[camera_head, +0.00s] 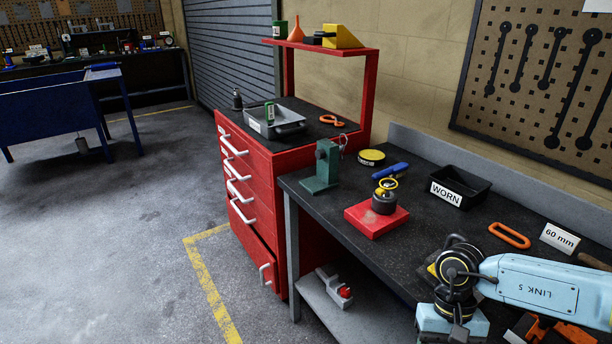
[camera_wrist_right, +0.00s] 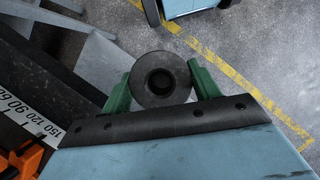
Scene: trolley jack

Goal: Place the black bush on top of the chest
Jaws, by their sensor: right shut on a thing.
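The black bush (camera_wrist_right: 160,62), a round ring with a central hole, sits between the two green fingers of my right gripper (camera_wrist_right: 160,84) in the right wrist view. The gripper is shut on it, above the grey floor near the bench edge. In the head view my right arm comes in at the lower right, and its fingers and the bush are not visible there. The red chest (camera_head: 254,185) stands left of the bench, with a dark top (camera_head: 294,131) and white drawer handles. My left gripper is not in view.
The chest top holds a grey tray (camera_head: 283,131), an orange hook (camera_head: 332,120) and a red shelf (camera_head: 330,49) behind. On the bench (camera_head: 350,250) stand a green fixture (camera_head: 322,168), a red block (camera_head: 362,219) and a WORN bin (camera_head: 476,184). The chest top's front right is clear.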

